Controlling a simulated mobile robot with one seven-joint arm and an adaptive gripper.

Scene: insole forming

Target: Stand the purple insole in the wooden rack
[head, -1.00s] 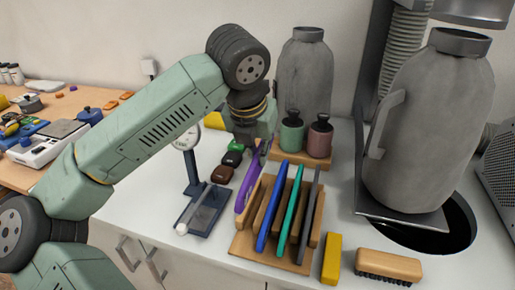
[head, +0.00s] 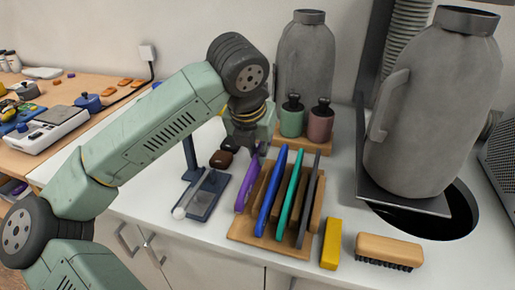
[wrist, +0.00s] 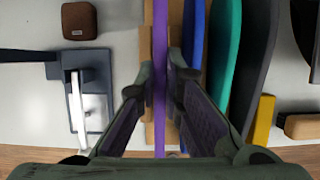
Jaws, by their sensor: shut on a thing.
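The purple insole (head: 246,188) is upright at the left end of the wooden rack (head: 270,242). My gripper (head: 247,147) is above the rack's left side, shut on the insole's upper part. In the wrist view, the purple insole (wrist: 160,120) runs edge-on between my two fingers (wrist: 160,85), with the rack's wood (wrist: 146,45) on both sides of it. A blue insole (head: 270,195), a teal one (head: 290,197) and a dark grey one (head: 309,200) stand in the rack to its right. I cannot tell whether the purple insole's lower edge touches the rack's base.
A dial gauge stand (head: 203,195) is close to the rack's left. A yellow block (head: 331,244) and a wooden brush (head: 388,250) lie to its right. Green and pink jars (head: 319,130) stand behind. A large grey canister (head: 432,120) is at the right.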

